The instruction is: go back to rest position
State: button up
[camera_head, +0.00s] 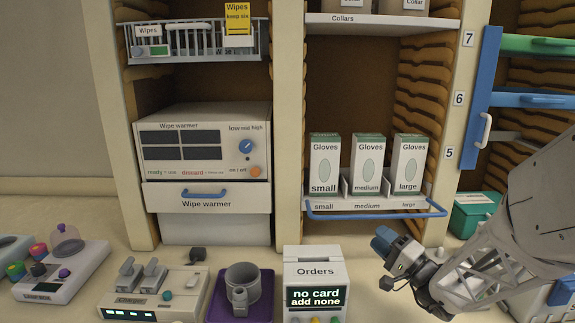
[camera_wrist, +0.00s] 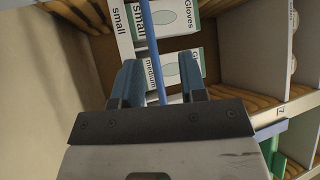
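My gripper (camera_head: 384,243) is at the lower right in the head view, in front of and below the glove shelf. In the wrist view its two blue fingers (camera_wrist: 160,80) stand apart with nothing held between them. The blue rail (camera_head: 376,214) of the glove tray shows beyond and between the fingers in the wrist view (camera_wrist: 151,45); in the head view the gripper looks apart from it. The glove boxes small (camera_head: 324,178), medium (camera_head: 367,180) and large (camera_head: 408,180) stand upright on the tray.
The wipe warmer (camera_head: 204,205) has its drawer shut. On the counter stand an Orders box (camera_head: 315,270) reading "no card add none", a grey cup (camera_head: 241,280) on a purple mat and a switch panel (camera_head: 130,300). Blue-edged shelves (camera_head: 485,90) and a green bin (camera_head: 470,215) are at right.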

jog(key=s+a+r+n+g+h, duration=0.15)
jog(key=s+a+n+g, duration=0.45)
jog(key=s+a+g, duration=0.9)
jog(key=s+d+r+n+h, duration=0.1)
jog(key=s+d+h, duration=0.3)
jog(key=s+h, duration=0.2)
jog(key=s+d+t+h, duration=0.1)
jog(key=s+d+h, duration=0.4)
jog(key=s, duration=0.3)
jog(key=shift+d+r+n+h, duration=0.15)
jog(key=shift+r+n+h, duration=0.25)
jog(key=shift+h, duration=0.35)
jog(key=shift+s+f, duration=0.1)
